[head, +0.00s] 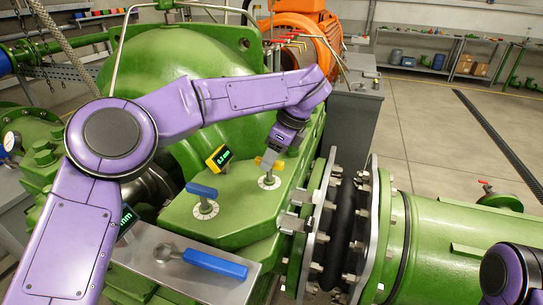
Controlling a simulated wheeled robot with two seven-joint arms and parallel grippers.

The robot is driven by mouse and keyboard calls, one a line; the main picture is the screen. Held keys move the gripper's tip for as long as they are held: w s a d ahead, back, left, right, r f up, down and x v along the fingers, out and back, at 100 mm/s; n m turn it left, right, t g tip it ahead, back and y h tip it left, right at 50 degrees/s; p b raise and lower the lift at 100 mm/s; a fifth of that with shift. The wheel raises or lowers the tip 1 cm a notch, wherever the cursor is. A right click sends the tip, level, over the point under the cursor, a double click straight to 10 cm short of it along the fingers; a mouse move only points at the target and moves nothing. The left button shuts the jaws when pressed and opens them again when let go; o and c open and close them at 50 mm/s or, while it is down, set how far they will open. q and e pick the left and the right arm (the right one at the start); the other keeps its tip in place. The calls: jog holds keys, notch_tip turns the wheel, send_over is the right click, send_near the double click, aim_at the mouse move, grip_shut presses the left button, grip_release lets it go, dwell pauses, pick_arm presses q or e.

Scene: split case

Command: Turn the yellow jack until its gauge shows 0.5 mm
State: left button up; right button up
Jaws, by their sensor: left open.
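The yellow jack (268,179) stands on the green casing flange, with a yellow cross handle above a pale round dial. Its yellow-framed gauge (219,158) stands to the left; the green digits are too small to read surely. My left gripper (273,156) points down at the yellow handle from above and behind it. It is open, with its fingertips at or just beside the handle; I cannot tell whether they touch it. The handle is partly hidden by the gripper. My right gripper is out of view; only part of my right arm shows at the lower right.
A blue jack (203,207) stands left of the yellow one. Its gauge (127,219) is partly hidden by my left arm. A blue-handled tool (215,263) lies on a metal plate (180,278) in front. A bolted pipe joint (345,220) stands to the right.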

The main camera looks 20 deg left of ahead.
pick_arm(q)
jog(key=shift+s, duration=0.25)
jog(key=shift+w, duration=0.1)
grip_shut()
jog(key=m+b, duration=0.1)
jog(key=m+t+b, duration=0.1)
jog(key=shift+f+b, duration=0.25)
jog(key=shift+b, duration=0.1)
jog(key=m+t+b, duration=0.1)
jog(key=m+b, duration=0.1)
jog(key=m, duration=0.2)
jog(key=shift+h, duration=0.4)
jog(key=m, duration=0.1)
jog(key=m+b, duration=0.1)
jog(key=m+t, duration=0.1)
jog(key=shift+s+a+r+m+h+b, duration=0.1)
jog(key=shift+s+r+m+h+b, duration=0.05)
jog(key=shift+s+m+h+b, duration=0.2)
jog(key=shift+a+m+t+h, duration=0.1)
jog(key=shift+m+t+h, duration=0.25)
jog(key=shift+m, duration=0.8)
jog(key=shift+m+t+h, duration=0.15)
jog(key=shift+m+h, duration=0.35)
jog(key=shift+m, duration=0.6)
